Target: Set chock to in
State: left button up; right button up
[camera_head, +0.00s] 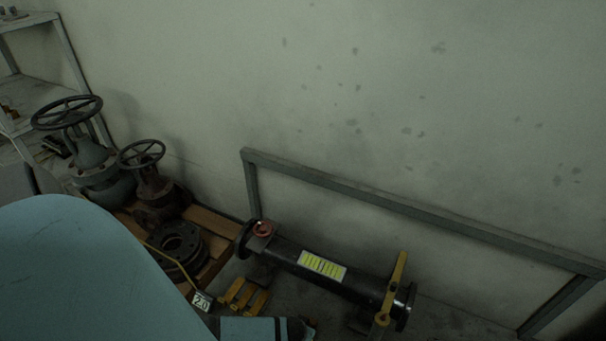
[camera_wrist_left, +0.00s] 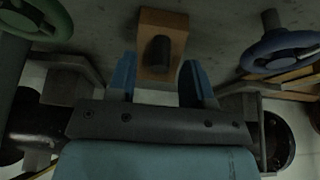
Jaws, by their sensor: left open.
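In the left wrist view an orange-brown block (camera_wrist_left: 178,72) with a dark round knob (camera_wrist_left: 160,52) stands against a grey surface; it may be the chock, but I cannot be sure. My left gripper (camera_wrist_left: 158,75) is open, its two blue fingers apart on either side of the block's lower part in the picture. I cannot tell whether they touch it. In the head view my left arm comes in from the left and its fingers cannot be made out. Yellow blocks (camera_head: 246,296) lie on the floor near it. My right gripper is not in view.
A black flanged pipe (camera_head: 330,277) with a yellow lever (camera_head: 393,288) lies by a grey rail (camera_head: 400,207). Handwheel valves (camera_head: 92,158) stand at left beside a shelf (camera_head: 65,45). The wrist view shows a blue handwheel (camera_wrist_left: 282,52) and a green one (camera_wrist_left: 38,17).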

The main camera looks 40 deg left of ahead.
aim_at(311, 318)
pick_arm(q)
jog(key=shift+w+f, duration=0.15)
jog(key=shift+f, duration=0.2)
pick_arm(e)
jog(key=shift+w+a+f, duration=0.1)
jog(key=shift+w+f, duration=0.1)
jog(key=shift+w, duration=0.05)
pick_arm(q)
grip_shut()
jog(key=shift+w+r, duration=0.1)
jog(key=shift+w, duration=0.05)
jog(key=w, duration=0.1)
jog(key=w+a+p, duration=0.1)
jog(key=w, duration=0.2)
jog(key=shift+w+a, duration=0.4)
jog(key=shift+w, duration=0.05)
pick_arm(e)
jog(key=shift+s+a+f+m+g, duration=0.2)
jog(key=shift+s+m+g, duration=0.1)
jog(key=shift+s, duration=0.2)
pick_arm(q)
jog(key=shift+c, duration=0.5)
grip_release()
jog(key=shift+o, duration=0.5)
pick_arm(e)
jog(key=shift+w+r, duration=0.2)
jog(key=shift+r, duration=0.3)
